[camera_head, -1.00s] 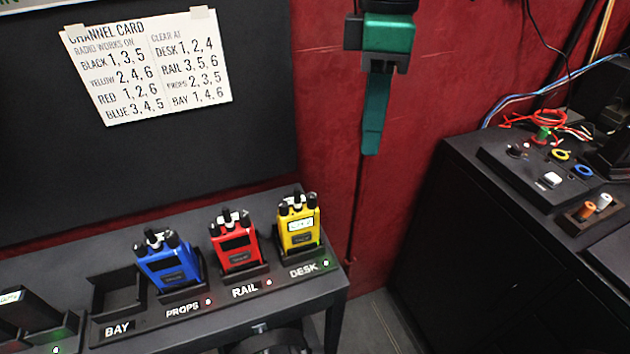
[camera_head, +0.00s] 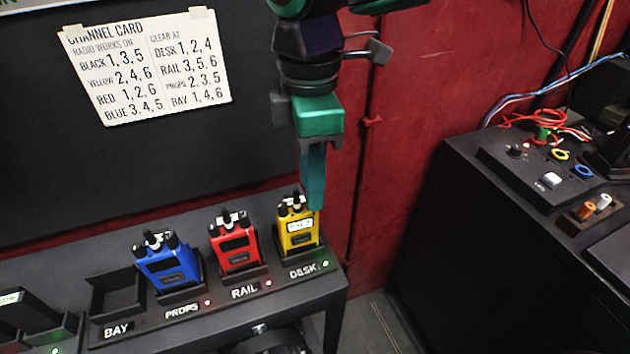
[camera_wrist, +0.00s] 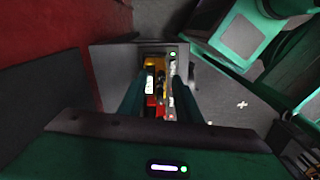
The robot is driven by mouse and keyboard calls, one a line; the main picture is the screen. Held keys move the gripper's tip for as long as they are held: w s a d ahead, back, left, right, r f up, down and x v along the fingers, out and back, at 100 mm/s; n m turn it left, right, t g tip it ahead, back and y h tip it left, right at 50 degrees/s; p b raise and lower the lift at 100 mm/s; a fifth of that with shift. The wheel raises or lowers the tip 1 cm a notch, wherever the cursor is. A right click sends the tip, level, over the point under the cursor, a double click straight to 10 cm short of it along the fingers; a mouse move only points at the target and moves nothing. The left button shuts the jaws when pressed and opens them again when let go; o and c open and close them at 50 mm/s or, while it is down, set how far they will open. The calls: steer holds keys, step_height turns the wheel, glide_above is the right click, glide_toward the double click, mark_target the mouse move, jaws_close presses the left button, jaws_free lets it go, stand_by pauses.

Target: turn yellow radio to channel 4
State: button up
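The yellow radio (camera_head: 299,233) stands upright in the DESK cradle at the right end of the shelf. Its small white display is lit, but I cannot read the channel. Dark knobs and a white part are on its top. My gripper (camera_head: 313,207) points down at the radio's upper right side, with the fingertips at about knob height. In the wrist view my gripper (camera_wrist: 158,78) has its two fingers apart, with the yellow radio (camera_wrist: 152,66) seen in the gap between them. Contact with a knob cannot be told.
A red radio (camera_head: 234,243) stands in RAIL and a blue radio (camera_head: 166,262) in PROPS; the BAY cradle (camera_head: 118,297) is empty. The DESK light is green; RAIL and PROPS lights are red. The channel card (camera_head: 150,65) lists yellow 2, 4, 6. A black cabinet (camera_head: 480,240) stands right.

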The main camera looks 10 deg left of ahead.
steer(key=shift+f, duration=0.7)
jaws_close()
steer(key=shift+m, duration=1.6)
jaws_free()
